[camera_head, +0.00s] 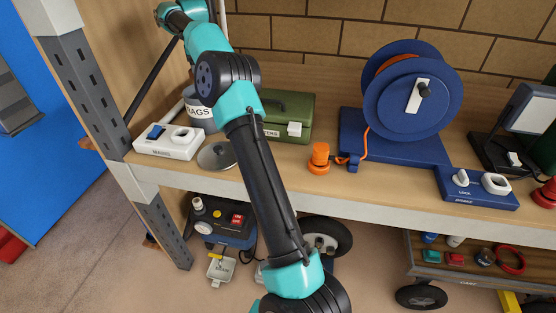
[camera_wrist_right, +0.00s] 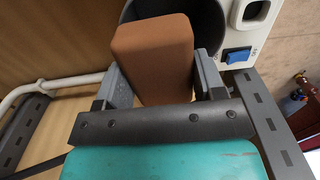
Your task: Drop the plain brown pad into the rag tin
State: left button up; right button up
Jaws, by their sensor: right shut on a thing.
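My right gripper (camera_wrist_right: 160,72) is shut on the plain brown pad (camera_wrist_right: 152,50), which stands out between its two grey fingers in the right wrist view. Beyond the pad in that view is a dark round opening (camera_wrist_right: 208,22), apparently the rag tin's mouth, partly covered by the pad. My left gripper is in neither view.
A grey round lid (camera_head: 217,155) lies in front of the tin, beside a white switch box (camera_head: 169,142). A green case (camera_head: 286,117), orange knob (camera_head: 319,157) and blue cable reel (camera_head: 400,92) are to the right. A grey upright post (camera_head: 84,85) borders the left.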

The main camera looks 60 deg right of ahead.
jog(key=shift+f, duration=0.2)
jog(key=o, duration=1)
jog(key=shift+c, duration=0.2)
